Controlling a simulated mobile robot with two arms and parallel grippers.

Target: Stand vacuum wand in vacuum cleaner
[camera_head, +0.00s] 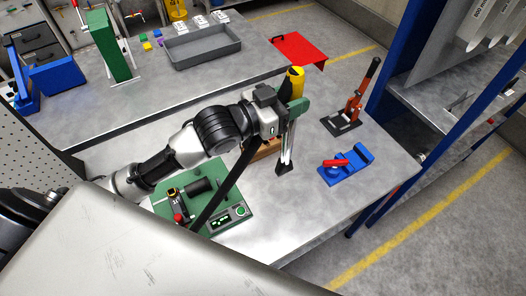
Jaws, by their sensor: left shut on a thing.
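My left gripper (270,118) reaches in from the left over the bench and is shut on a long dark tube, which looks like the vacuum wand (228,178). The tube is tilted, its lower part slanting down left across a green plate; I cannot tell whether it touches it. A yellow cylinder (296,76) shows just beyond the gripper, above a green part (297,107) and pale legs with a dark foot (284,168). The gripper hides part of this group. I cannot tell which thing is the vacuum cleaner. My right gripper is not in view.
The green plate (227,196) carries controls and a red button. A blue fixture (346,168) and an orange-handled press (362,97) stand on the bench's right. Blue rack posts are beyond the right edge. A grey tray (203,47) lies on the back bench.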

